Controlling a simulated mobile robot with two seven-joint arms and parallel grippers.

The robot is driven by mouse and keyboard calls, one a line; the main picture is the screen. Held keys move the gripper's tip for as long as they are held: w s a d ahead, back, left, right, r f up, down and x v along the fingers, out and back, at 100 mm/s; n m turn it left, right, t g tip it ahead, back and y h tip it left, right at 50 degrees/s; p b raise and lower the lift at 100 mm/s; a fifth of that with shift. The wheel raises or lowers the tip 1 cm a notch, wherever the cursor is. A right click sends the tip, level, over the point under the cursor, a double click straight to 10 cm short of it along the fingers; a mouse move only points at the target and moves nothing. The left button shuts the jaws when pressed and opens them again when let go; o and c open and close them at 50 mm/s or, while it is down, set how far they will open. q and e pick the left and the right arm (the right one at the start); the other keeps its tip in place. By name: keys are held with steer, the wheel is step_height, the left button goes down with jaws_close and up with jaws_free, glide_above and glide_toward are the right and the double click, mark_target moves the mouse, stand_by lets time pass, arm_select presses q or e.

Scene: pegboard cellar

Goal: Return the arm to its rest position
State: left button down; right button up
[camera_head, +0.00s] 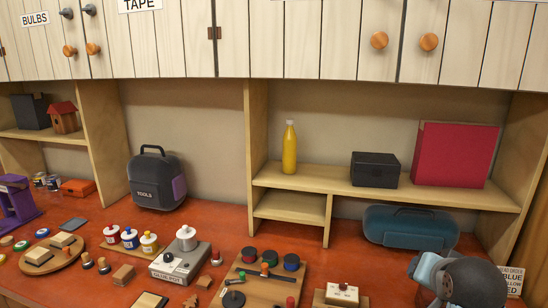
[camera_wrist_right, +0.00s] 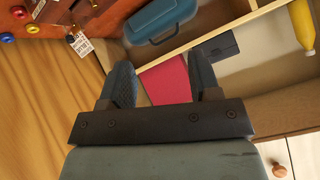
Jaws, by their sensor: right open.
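My right gripper (camera_wrist_right: 160,62) shows in the right wrist view with its two dark fingers spread apart and nothing between them. Beyond its fingers are the red box (camera_wrist_right: 167,80) and the shelf unit. In the head view part of my right arm (camera_head: 460,278) is at the bottom right corner, in front of the bench; its fingers cannot be made out there. My left arm and gripper are not in view.
A blue case (camera_head: 410,228) lies on the bench behind my right arm. The shelf (camera_head: 330,180) holds a yellow bottle (camera_head: 289,150), a black box (camera_head: 375,170) and a red box (camera_head: 455,153). A sign (camera_head: 511,280) stands right of my arm. Wooden cupboards (camera_head: 330,40) hang above.

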steer(key=s+a+f+n+g+y, duration=0.25)
steer(key=s+f+n+g, duration=0.5)
steer(key=s+f, duration=1.65)
steer(key=w+a+f+n+t+y+p, duration=0.2)
steer(key=w+a+f+t+p, duration=0.1)
steer(key=a+f+t+p, duration=0.2)
steer(key=shift+w+a+f+n+t+y+p, duration=0.35)
steer(key=shift+a+t+p, duration=0.35)
steer(key=shift+a+t, duration=0.75)
steer(key=shift+d, duration=0.25)
